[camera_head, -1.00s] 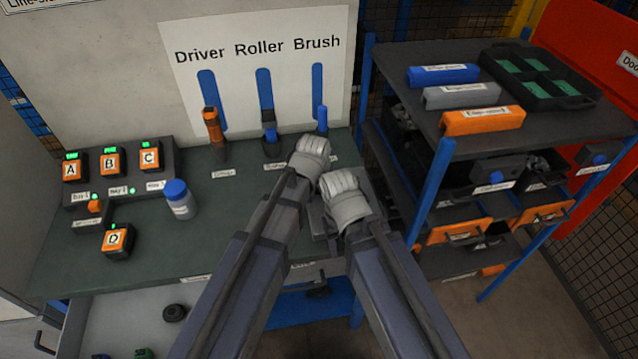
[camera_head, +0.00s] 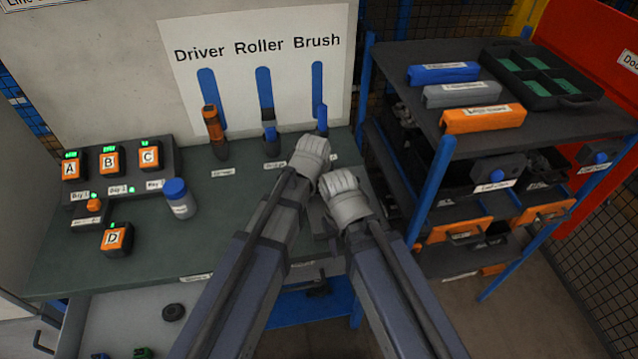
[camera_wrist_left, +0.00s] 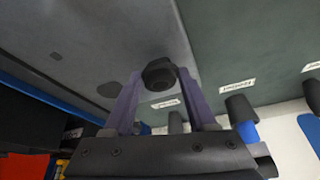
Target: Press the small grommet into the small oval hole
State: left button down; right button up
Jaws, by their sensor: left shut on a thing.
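The small grommet is a black, round, thick ring (camera_wrist_left: 160,74). It sits between the fingertips of my left gripper (camera_wrist_left: 160,82), which is shut on it. In the left wrist view it is in front of a grey panel (camera_wrist_left: 150,25). I cannot tell which is the small oval hole. In the head view my left gripper (camera_head: 311,158) and right gripper (camera_head: 345,197) are side by side, seen from behind. Their fingertips and most of the panel are hidden.
The green bench holds orange lettered blocks (camera_head: 112,239), a blue-capped bottle (camera_head: 179,199) and a row of tools (camera_head: 215,132) at the back. A shelf rack (camera_head: 400,65) stands close on the right. An open drawer (camera_head: 125,325) below holds a black ring (camera_head: 174,312).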

pick_arm(q)
jog(key=shift+s+f+b, duration=0.1)
jog(key=shift+f+b, duration=0.25)
jog(key=shift+b, duration=0.05)
pick_arm(e)
jog(key=shift+f, duration=0.4)
